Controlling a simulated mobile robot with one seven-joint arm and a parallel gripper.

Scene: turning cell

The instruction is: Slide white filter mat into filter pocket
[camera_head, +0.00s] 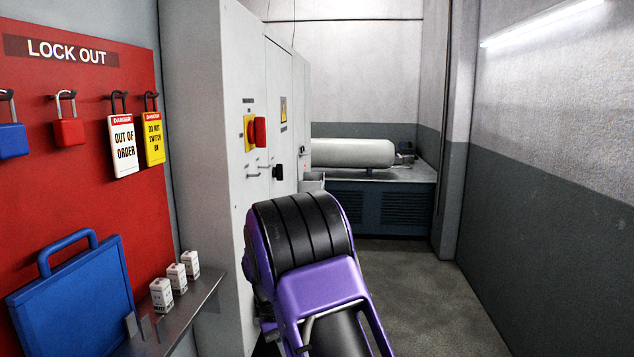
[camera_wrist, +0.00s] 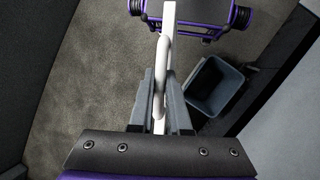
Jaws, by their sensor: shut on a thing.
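My gripper (camera_wrist: 160,82) shows in the wrist view, its two grey fingers closed on a thin white piece. This piece, seen nearly edge-on, appears to be the white filter mat (camera_wrist: 166,22); it runs up the picture past the fingertips, and its full face is hidden. In the head view my purple and black arm fills the lower middle, and the gripper and mat cannot be seen. I cannot make out the filter pocket in either view.
A grey cabinet (camera_head: 197,110) with a red switch (camera_head: 260,131) stands beside the red lockout board (camera_head: 60,190). A steel shelf (camera_head: 200,300) holds small white boxes. A tank (camera_head: 350,152) lies at the back. A bin (camera_wrist: 190,93) stands on the floor; floor right of my arm is clear.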

